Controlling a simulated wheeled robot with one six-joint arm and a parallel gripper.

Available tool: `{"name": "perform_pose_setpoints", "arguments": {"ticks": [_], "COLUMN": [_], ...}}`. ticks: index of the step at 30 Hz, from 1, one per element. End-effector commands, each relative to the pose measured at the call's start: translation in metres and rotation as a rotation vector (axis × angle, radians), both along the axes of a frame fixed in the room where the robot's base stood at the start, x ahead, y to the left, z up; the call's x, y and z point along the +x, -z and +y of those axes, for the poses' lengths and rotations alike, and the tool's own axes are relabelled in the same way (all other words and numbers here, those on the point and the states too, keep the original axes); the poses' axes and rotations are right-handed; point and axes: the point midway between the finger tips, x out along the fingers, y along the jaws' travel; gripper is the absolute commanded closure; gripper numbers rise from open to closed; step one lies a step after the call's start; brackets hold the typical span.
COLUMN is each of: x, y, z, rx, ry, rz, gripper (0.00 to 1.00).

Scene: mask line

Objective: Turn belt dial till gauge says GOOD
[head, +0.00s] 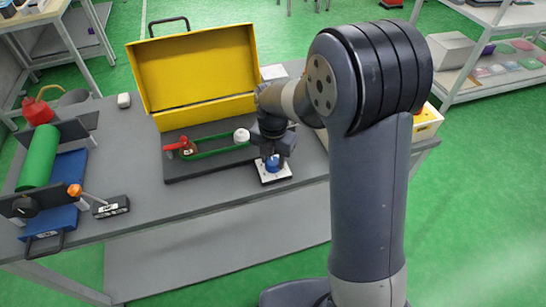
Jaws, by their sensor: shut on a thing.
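A blue dial (273,163) stands on a small white plate (277,177) near the middle of the grey table. My gripper (272,154) points down over the dial and is shut on it. The gripper hides the dial's top and part of the plate. Behind it, a green belt (215,151) runs between a red part (187,147) at left and a white round part (241,135) at right on a dark base. I cannot make out a gauge reading; any gauge is too small to read or hidden.
An open yellow cover (197,72) stands behind the belt. At the left are a green roller (38,158) on a blue base and a small black box (111,207). My arm covers the table's right part. The front middle of the table (190,200) is clear.

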Motion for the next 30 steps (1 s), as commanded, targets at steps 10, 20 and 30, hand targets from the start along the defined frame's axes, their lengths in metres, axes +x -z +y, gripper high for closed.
{"name": "perform_pose_setpoints", "arguments": {"ticks": [10, 20, 30], "x": [0.0009, 0.0008, 0.0007], "y": [-0.001, -0.001, -0.001], "z": [0.0006, 0.0005, 0.0005], "rx": [0.002, 0.001, 0.001], "ry": [-0.188, -0.243, -0.243], "rz": [-0.003, -0.003, -0.003], "gripper": [0.86, 0.86, 0.86]}}
